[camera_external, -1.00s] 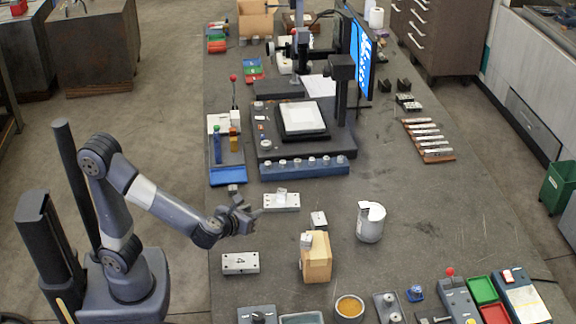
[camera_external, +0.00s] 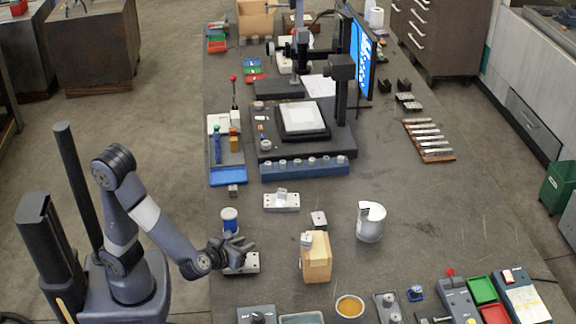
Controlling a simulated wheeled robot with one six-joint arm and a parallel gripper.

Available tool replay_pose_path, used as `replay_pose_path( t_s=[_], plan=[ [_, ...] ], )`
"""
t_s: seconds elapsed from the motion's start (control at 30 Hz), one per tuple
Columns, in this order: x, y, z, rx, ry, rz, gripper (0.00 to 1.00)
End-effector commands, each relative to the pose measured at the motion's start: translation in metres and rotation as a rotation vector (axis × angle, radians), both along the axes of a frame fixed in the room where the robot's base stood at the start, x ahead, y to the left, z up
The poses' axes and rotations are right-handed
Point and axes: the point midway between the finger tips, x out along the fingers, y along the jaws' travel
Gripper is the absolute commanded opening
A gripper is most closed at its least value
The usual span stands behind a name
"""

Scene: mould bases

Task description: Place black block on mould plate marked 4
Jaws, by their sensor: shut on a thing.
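My gripper (camera_external: 244,248) is low over the left mould plate (camera_external: 252,264), a light grey metal plate near the table's left edge, and covers part of it. It is shut on a small dark piece, apparently the black block, hard to tell apart from the dark fingers. Whether the piece touches the plate cannot be told. A second mould plate (camera_external: 291,204) lies farther back with a small silver block (camera_external: 281,193) on it. The marks on the plates are too small to read.
A blue and white can (camera_external: 230,221) stands just behind my gripper. A wooden block (camera_external: 318,262) with a small metal piece on top stands to the right, and a white mug (camera_external: 370,224) beyond it. Trays and devices line the front edge. The right middle of the table is clear.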

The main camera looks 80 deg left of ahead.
Motion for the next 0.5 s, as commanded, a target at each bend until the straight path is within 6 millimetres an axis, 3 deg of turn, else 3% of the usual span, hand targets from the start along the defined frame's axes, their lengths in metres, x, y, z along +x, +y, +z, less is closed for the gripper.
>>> replay_pose_path(
  t_s=[0.47, 0.5],
  plan=[
    [0.0003, 0.0000, -0.0116, 0.000, -0.002, -0.001, 0.00],
    [0.0001, 0.0000, -0.0108, -0.001, -0.001, -0.001, 0.28]
  ],
)
